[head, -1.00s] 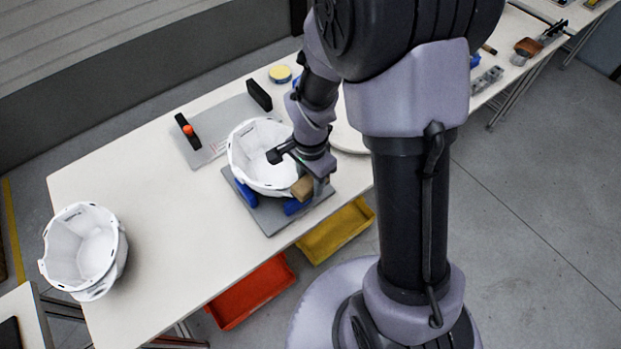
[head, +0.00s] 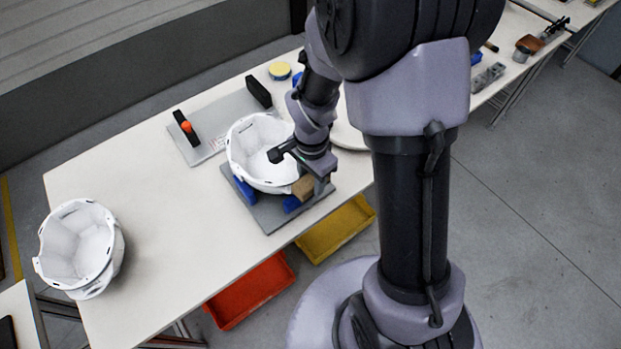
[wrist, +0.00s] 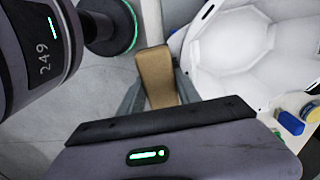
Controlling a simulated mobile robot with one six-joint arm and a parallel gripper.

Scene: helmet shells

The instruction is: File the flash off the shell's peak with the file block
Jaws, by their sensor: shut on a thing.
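The white helmet shell (head: 250,138) sits open side up in a cradle with blue supports (head: 246,190) on a grey base plate (head: 268,212). My gripper (head: 313,185) is at the shell's near right edge, shut on a tan file block (head: 303,188). In the wrist view the file block (wrist: 157,77) stands between the fingers, and the shell (wrist: 245,55) lies to its right. The block is close to the shell's rim; I cannot tell whether they touch. The peak and any flash on it cannot be made out.
A second white shell (head: 78,248) stands at the table's left end. Behind the cradle is a grey plate (head: 212,122) with black blocks on it. A yellow round tin (head: 279,71) is farther back. Red (head: 252,292) and yellow (head: 337,230) bins sit below the table edge. The table's left middle is clear.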

